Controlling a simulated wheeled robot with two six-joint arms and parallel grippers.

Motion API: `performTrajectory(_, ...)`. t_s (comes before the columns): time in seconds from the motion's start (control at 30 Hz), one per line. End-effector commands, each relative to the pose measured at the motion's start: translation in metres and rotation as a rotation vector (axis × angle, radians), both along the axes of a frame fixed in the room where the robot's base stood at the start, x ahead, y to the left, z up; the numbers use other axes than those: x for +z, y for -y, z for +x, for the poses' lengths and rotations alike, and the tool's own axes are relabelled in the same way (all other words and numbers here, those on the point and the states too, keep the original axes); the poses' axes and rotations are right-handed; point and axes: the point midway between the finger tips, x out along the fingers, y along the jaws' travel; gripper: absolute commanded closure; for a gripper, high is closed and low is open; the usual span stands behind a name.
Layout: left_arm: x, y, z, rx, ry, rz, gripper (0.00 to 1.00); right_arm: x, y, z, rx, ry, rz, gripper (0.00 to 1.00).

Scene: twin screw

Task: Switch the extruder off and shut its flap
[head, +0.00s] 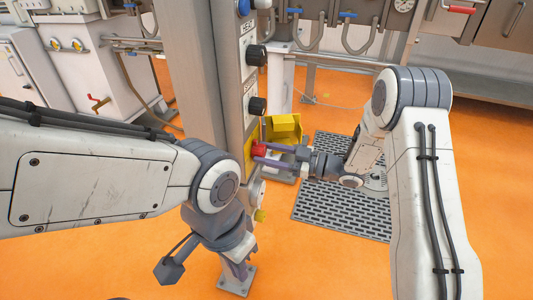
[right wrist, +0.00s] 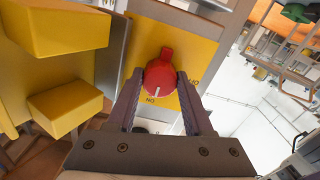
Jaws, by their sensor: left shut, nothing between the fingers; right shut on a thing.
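The red rotary switch (head: 258,150) sits on a yellow plate on the grey column's panel. It also shows in the right wrist view (right wrist: 160,78), with a white line pointing down near upside-down lettering that looks like ON. My right gripper (head: 256,150) is shut on the switch, one finger on each side; it fills the lower part of the wrist view (right wrist: 160,85). My left gripper (head: 236,270) is shut and empty, pointing down below the panel. A yellow box-like part (head: 283,127) is beside the panel; I cannot tell whether it is the flap.
Two black knobs (head: 257,106) are on the panel above the red switch. A grey perforated mat (head: 345,205) lies on the orange floor (head: 100,265) behind my right arm. White cabinets (head: 95,70) stand at the back left. The floor at the lower left is clear.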

Motion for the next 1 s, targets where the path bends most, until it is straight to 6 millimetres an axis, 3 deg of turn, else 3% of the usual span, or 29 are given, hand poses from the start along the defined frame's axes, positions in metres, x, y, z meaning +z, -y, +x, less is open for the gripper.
performTrajectory(0.47, -0.027, 0.0, 0.0, 0.0, 0.0, 0.0, 1.0, -0.004, 0.001, 0.0, 0.001, 0.272, -0.088, 1.0)
performTrajectory(1.0, -0.082, 0.0, 0.0, 0.0, 0.0, 0.0, 1.0, -0.005, 0.001, 0.001, 0.001, 0.762, -0.248, 1.0)
